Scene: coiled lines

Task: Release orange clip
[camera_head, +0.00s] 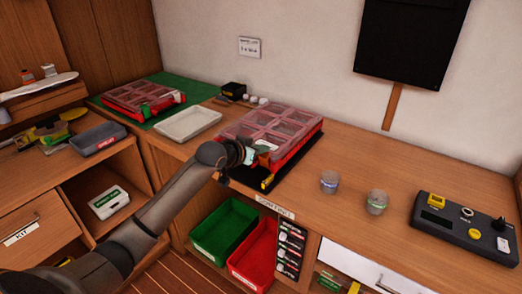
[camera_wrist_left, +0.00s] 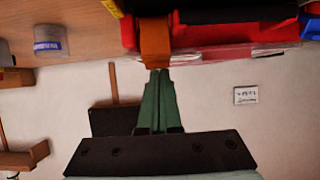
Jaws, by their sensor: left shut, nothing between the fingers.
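The orange clip (camera_wrist_left: 155,42) shows in the left wrist view, on the front of a red case. In the head view the red case (camera_head: 298,148) with a clear, compartmented lid lies on a dark mat at the middle of the bench. My left gripper (camera_wrist_left: 160,72) has green fingers, pressed together with nothing between them. Their tips are right at the free end of the clip; I cannot tell whether they touch it. In the head view the left gripper (camera_head: 250,156) is at the case's front edge and hides part of it. My right gripper is not in view.
A second red case (camera_head: 143,96) lies on a green mat at the back left, beside a pale tray (camera_head: 188,124). Two small jars (camera_head: 329,181) and a control box (camera_head: 465,230) stand to the right. Green and red bins (camera_head: 225,230) sit below the bench. Bench space between case and jars is clear.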

